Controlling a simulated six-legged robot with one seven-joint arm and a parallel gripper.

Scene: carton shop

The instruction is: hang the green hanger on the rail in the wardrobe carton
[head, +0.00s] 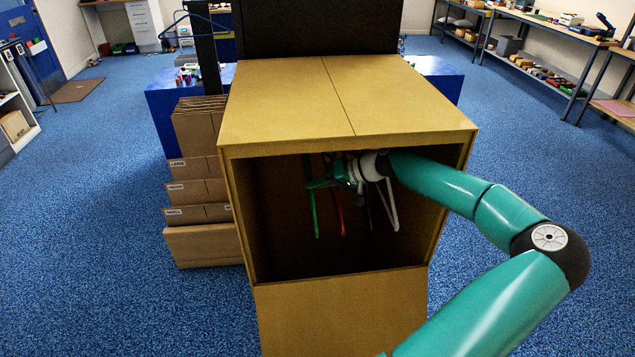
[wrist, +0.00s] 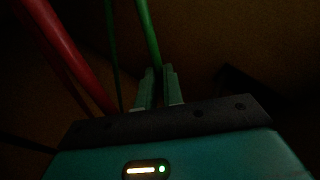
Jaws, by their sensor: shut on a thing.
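The wardrobe carton (head: 345,95) stands open at the front, and my arm reaches into its dark inside. The green hanger (head: 315,212) shows as a thin slanting bar inside, left of a red hanger (head: 338,215). My gripper (head: 318,184) is inside, high in the opening. In the wrist view its fingertips (wrist: 158,86) are closed on the green hanger (wrist: 147,32), whose bar runs up from between them. The red hanger (wrist: 55,45) slants past on the left. I cannot make out the rail or whether the hanger's hook touches it.
A white hanger (head: 388,205) hangs right of the red one, close under my wrist. The carton's front flap (head: 340,310) is folded down. Flat cartons (head: 200,190) stand in a rack at the left. Blue floor (head: 90,250) is clear on the left.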

